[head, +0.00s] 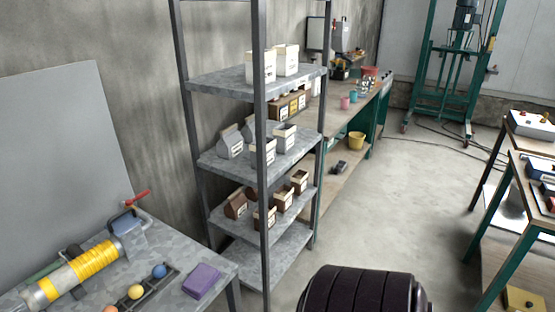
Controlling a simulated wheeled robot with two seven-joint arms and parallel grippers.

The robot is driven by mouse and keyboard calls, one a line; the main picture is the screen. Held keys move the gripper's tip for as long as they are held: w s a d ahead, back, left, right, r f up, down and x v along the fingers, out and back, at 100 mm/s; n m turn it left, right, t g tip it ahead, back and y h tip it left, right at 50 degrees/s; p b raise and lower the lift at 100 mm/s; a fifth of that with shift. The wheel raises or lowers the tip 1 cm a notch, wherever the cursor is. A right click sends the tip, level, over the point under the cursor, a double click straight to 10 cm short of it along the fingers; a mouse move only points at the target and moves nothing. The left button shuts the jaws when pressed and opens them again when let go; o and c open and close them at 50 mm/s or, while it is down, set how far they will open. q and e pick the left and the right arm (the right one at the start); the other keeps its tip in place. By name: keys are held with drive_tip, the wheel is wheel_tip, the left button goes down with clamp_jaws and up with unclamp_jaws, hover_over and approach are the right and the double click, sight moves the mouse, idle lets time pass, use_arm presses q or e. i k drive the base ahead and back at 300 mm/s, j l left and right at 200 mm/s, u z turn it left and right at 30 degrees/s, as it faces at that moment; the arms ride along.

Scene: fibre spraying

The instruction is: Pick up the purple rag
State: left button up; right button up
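The purple rag (201,280) lies folded in a flat block on the grey metal table (222,266) at the lower left, close to the table's right edge. It is fully visible and nothing touches it from above. Neither of my grippers shows in the head view.
On the same table are a yellow-wound cylinder (80,272), a blue clamp with a red handle (128,222) and a dark tray with colored balls (150,284). A metal shelf (262,170) stands behind. A dark ribbed round object (360,290) is at the bottom. Open floor (410,170) lies right of the shelf.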

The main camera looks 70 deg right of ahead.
sight(204, 276)
drive_tip(key=z, duration=1.4)
drive_tip(key=u, duration=2.05)
drive_tip(key=z, duration=2.05)
